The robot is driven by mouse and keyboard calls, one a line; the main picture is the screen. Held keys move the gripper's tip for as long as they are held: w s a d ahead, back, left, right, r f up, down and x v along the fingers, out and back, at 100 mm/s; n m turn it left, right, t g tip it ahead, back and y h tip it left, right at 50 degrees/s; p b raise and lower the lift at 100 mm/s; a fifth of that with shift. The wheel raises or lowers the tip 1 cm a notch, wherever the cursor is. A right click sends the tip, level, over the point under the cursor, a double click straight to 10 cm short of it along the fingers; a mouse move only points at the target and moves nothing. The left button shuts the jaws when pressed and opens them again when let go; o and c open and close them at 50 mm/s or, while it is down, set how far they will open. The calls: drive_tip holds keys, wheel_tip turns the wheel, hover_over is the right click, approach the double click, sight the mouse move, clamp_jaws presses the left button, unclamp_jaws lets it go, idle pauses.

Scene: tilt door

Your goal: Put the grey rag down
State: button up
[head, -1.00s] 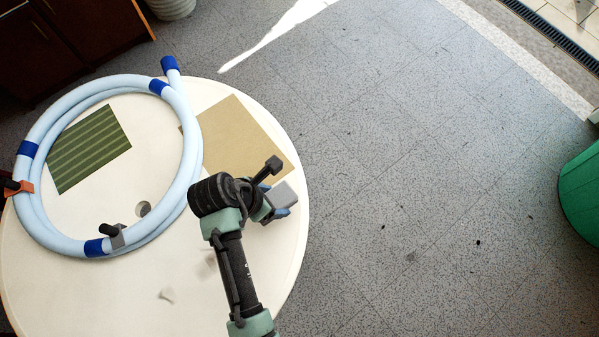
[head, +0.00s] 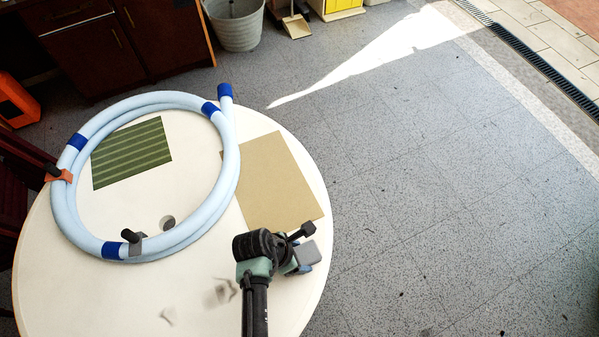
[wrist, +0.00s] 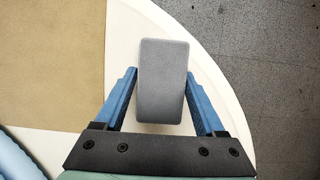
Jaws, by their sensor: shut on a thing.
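The grey rag (head: 309,254) looks like a flat, rounded grey block. My gripper (head: 297,264) is shut on it, over the right part of the round white table (head: 100,290). In the wrist view the rag (wrist: 163,62) lies between the two blue fingers of my gripper (wrist: 161,82) and sticks out past their tips. The curved table edge shows to its right. I cannot tell how high the rag is above the table top.
A tan mat (head: 270,180) lies on the table beyond my gripper. A coiled light-blue hose (head: 226,165) surrounds a green striped mat (head: 132,154) on the left. Small blurred scraps (head: 221,292) lie near the front. Floor is clear to the right.

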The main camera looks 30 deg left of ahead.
drive_tip(key=shift+f, duration=0.1)
drive_tip(key=o, duration=1.2)
drive_tip(key=shift+c, duration=0.2)
drive_tip(key=p+v, duration=0.2)
drive_tip(key=v, duration=1)
